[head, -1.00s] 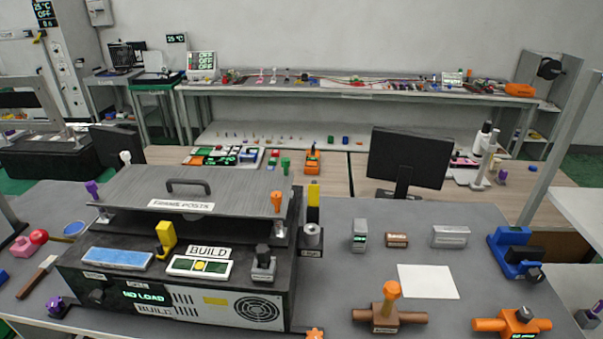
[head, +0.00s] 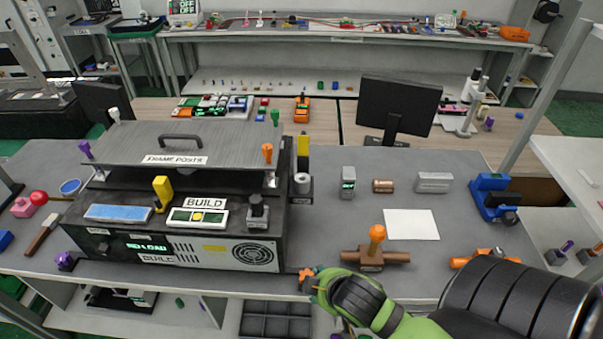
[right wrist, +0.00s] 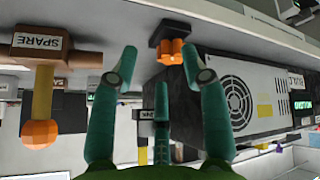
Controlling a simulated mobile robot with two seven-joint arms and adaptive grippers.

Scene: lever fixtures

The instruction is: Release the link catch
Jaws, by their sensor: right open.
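No label reading link catch is legible. A small orange knob (head: 306,274) sits at the table's front edge, by the right front corner of the black build machine (head: 150,235). In the right wrist view the orange knob (right wrist: 172,51) is on a dark mount (right wrist: 168,32). My right gripper (head: 314,286) is at this knob in the head view. In the wrist view its green fingers (right wrist: 160,60) are spread open, with the knob between the tips, nearer the right one. Contact cannot be told. My left gripper is out of view.
A brown fixture labelled SPARE with an orange-topped lever (head: 376,240) stands right of my gripper; it also shows in the wrist view (right wrist: 55,48). An orange fixture (head: 480,258) is partly behind my arm. A white sheet (head: 411,224) lies on clear table.

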